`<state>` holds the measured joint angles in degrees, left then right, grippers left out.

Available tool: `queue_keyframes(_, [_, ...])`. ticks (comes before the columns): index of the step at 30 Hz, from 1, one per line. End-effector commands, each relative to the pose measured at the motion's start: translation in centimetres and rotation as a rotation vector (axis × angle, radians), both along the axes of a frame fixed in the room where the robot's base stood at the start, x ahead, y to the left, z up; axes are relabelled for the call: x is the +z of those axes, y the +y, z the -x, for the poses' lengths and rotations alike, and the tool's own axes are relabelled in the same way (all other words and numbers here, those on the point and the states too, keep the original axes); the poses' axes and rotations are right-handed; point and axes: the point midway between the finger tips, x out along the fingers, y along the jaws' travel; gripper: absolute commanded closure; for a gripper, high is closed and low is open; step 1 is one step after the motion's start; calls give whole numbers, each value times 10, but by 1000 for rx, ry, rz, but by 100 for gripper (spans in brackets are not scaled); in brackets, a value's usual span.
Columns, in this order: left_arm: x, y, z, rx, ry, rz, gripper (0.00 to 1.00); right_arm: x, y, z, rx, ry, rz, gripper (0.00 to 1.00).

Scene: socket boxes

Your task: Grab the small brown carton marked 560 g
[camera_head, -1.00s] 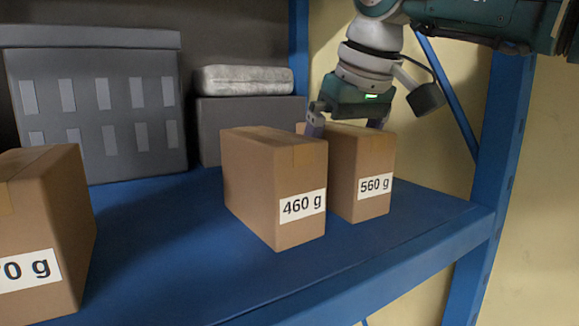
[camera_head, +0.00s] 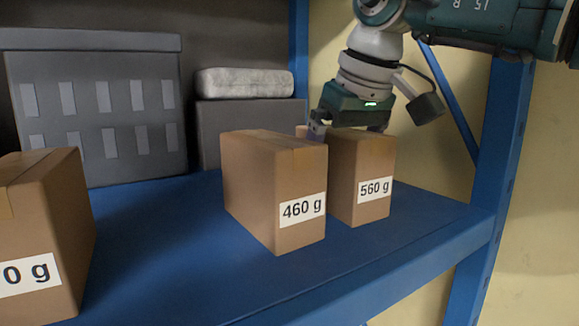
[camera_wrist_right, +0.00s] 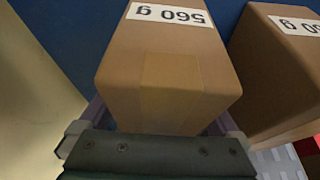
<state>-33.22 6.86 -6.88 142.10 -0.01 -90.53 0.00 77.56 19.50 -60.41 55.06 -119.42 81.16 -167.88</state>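The small brown carton marked 560 g (camera_head: 361,172) stands upright on the blue shelf, right of and partly behind the carton marked 460 g (camera_head: 274,190). My right gripper (camera_head: 350,133) points down over its far top part, with fingers either side. The right wrist view shows the 560 g carton (camera_wrist_right: 172,65) between the two fingers of the gripper (camera_wrist_right: 160,124), its label upside down. The fingers look spread around it, and no firm grip shows. The lower fingertips are hidden behind the carton. My left gripper is not in view.
The 460 g carton stands close to the 560 g one, with a narrow gap. Another brown carton (camera_head: 45,225) is at the left edge, its label cut off. Grey boxes (camera_head: 95,110) stand at the back. A blue shelf post (camera_head: 497,150) rises at right. The front right shelf is clear.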

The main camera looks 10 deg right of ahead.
Motion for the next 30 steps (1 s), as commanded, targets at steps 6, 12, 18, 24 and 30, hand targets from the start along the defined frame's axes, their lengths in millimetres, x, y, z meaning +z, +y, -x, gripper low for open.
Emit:
queue_keyframes(6, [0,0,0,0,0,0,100,0,0,0,0,0,0,28])
queue_keyframes(12, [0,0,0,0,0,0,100,0,0,0,0,0,0,51])
queue_keyframes(18, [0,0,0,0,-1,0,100,0,0,0,0,0,0,73])
queue_keyframes(24, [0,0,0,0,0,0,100,0,0,0,0,0,0,96])
queue_keyframes(30, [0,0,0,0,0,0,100,0,0,0,0,0,0,100])
